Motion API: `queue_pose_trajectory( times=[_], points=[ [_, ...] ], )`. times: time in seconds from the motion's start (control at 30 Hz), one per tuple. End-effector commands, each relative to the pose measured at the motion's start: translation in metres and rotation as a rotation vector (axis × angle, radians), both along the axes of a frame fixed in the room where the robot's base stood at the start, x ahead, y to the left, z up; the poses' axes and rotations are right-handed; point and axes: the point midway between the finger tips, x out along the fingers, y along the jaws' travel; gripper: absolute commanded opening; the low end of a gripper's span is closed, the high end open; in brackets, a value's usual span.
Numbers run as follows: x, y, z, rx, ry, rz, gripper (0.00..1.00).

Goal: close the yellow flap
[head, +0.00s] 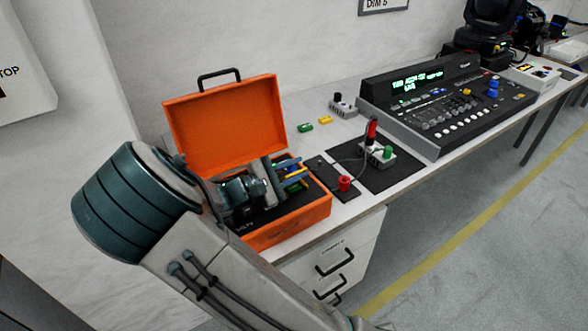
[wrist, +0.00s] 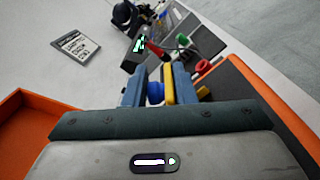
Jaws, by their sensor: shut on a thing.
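My gripper (wrist: 160,84) reaches into the open orange case on the bench, its fingers some way apart with things between them. A narrow yellow piece (wrist: 169,84), which may be the flap, lies against the inner side of the right finger in the wrist view. It also shows between the fingers in the head view (head: 295,174). A rounded blue part (wrist: 154,93) sits beside it between the fingers. My gripper is shut on the yellow piece; whether it also grips the blue part I cannot tell. The fingers and my arm hide how the yellow piece is attached.
The orange case (head: 287,228) has its lid (head: 225,118) standing open behind my wrist. To the right are a red knob (head: 344,183), a dark mat (head: 375,178) with a grey box, and a lighting console (head: 440,110). Small green (head: 305,128) and yellow (head: 325,120) blocks lie behind.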

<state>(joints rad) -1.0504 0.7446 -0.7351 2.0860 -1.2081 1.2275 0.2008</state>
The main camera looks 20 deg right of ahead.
Motion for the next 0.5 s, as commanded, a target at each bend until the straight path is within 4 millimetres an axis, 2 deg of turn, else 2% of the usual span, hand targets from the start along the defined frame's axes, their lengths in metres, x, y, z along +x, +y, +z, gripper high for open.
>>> queue_pose_trajectory(
  times=[0.33,0.37,0.4,0.5],
  points=[
    [0.0002,0.0006,0.0001,0.000,-0.001,0.001,0.01],
    [0.0002,0.0006,0.0001,0.000,-0.001,0.001,0.27],
    [0.0002,0.0005,0.0001,0.000,-0.001,0.001,0.38],
    [0.0001,0.0005,0.0000,0.000,0.000,0.001,0.38]
  ],
)
